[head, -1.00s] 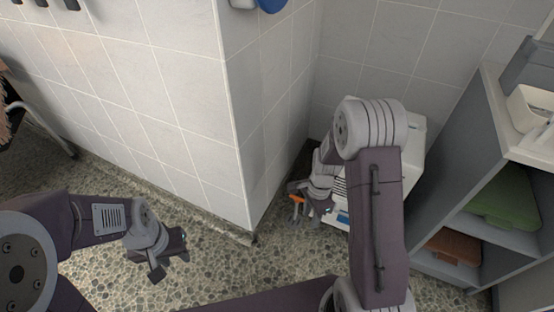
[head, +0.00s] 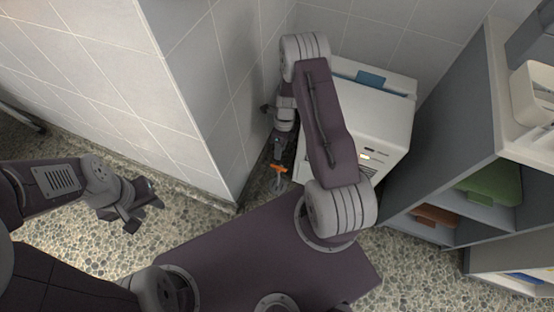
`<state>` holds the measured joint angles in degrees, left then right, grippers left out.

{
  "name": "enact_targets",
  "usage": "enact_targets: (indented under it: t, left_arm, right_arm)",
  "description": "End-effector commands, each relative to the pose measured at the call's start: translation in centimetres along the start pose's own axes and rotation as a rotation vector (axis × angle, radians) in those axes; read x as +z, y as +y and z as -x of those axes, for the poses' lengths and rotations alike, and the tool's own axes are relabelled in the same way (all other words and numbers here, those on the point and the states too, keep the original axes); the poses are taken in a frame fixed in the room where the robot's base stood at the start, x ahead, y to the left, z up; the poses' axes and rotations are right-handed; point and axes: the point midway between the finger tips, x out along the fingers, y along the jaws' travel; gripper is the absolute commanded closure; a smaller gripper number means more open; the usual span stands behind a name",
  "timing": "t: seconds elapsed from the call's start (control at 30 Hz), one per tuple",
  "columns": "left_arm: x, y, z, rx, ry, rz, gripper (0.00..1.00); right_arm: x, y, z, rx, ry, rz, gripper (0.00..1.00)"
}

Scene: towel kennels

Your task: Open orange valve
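The orange valve (head: 279,168) is a small orange handle low in the gap between the tiled wall corner and the white appliance. My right gripper (head: 277,152) reaches down into that gap and is just above the valve in the picture. Its fingers are small and dark here, so I cannot tell whether they touch the valve or are open. My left gripper (head: 143,205) is at the lower left above the pebbled floor, empty, with its fingers apart.
The white appliance (head: 385,105) stands right of the valve, partly behind my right arm. A grey shelf unit (head: 440,130) holding a green folded towel (head: 492,184) and a brown one (head: 436,214) is further right. The tiled wall corner (head: 190,90) bounds the gap on the left.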

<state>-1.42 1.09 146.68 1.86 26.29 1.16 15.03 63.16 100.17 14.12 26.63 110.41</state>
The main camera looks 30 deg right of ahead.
Motion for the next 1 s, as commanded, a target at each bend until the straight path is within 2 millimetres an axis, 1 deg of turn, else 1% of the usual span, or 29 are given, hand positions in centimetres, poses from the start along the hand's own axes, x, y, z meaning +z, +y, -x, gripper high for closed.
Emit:
enact_targets:
  t: [0.17,0.27,0.37,0.6,0.7,0.77,0.97,1.0]
  left_arm:
    - [0.0,0.0,-0.1,0.000,0.000,0.000,0.64]
    - [0.1,0.0,-0.6,0.000,0.000,0.000,0.64]
    - [0.2,0.0,-1.7,0.000,0.000,0.000,0.64]
    - [0.6,-0.1,-5.5,0.000,0.000,0.000,0.64]
    - [0.7,-0.1,-6.5,0.000,0.000,0.000,0.64]
    - [0.7,-0.1,-6.6,0.000,0.000,0.000,0.64]
    - [0.7,-0.1,-6.3,0.000,0.000,0.000,0.64]
    - [0.7,-0.1,-6.3,0.000,0.000,0.000,0.64]
  right_arm:
    - [0.0,-0.1,-0.3,0.001,0.000,-0.019,0.64]
    - [0.0,-0.1,-1.0,0.002,0.000,-0.018,0.64]
    - [-0.1,-0.1,-2.5,0.004,0.001,-0.017,0.64]
    - [0.0,-0.2,-7.8,0.002,0.001,-0.016,0.64]
    - [0.0,-0.1,-9.2,0.003,0.000,-0.015,0.64]
    - [0.0,-0.1,-9.5,0.002,0.000,-0.015,0.64]
    - [0.0,-0.1,-9.2,0.001,0.000,-0.015,0.64]
    - [0.0,-0.1,-9.2,0.001,0.000,-0.015,0.70]
